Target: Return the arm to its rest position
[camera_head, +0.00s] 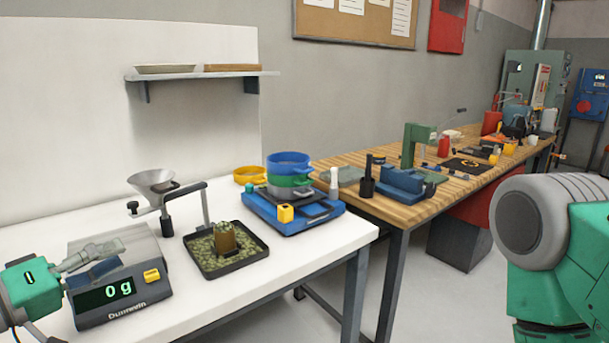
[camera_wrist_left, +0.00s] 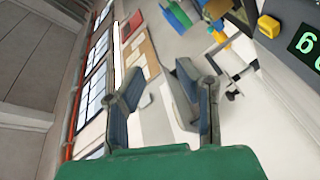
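My left gripper (camera_head: 108,257) comes in from the left edge in the head view, over or in front of the digital scale (camera_head: 122,300), which reads 0 g. In the left wrist view its two fingers (camera_wrist_left: 160,92) are spread apart with nothing between them. The gripper is green with grey links and dark blue finger pads. A green and grey part of my right arm (camera_head: 565,245) fills the lower right of the head view. My right gripper is out of the picture.
A funnel on a stand (camera_head: 152,182) and a black tray of green pellets with a brown cup (camera_head: 225,238) stand near the scale. A shelf (camera_head: 200,73) hangs above.

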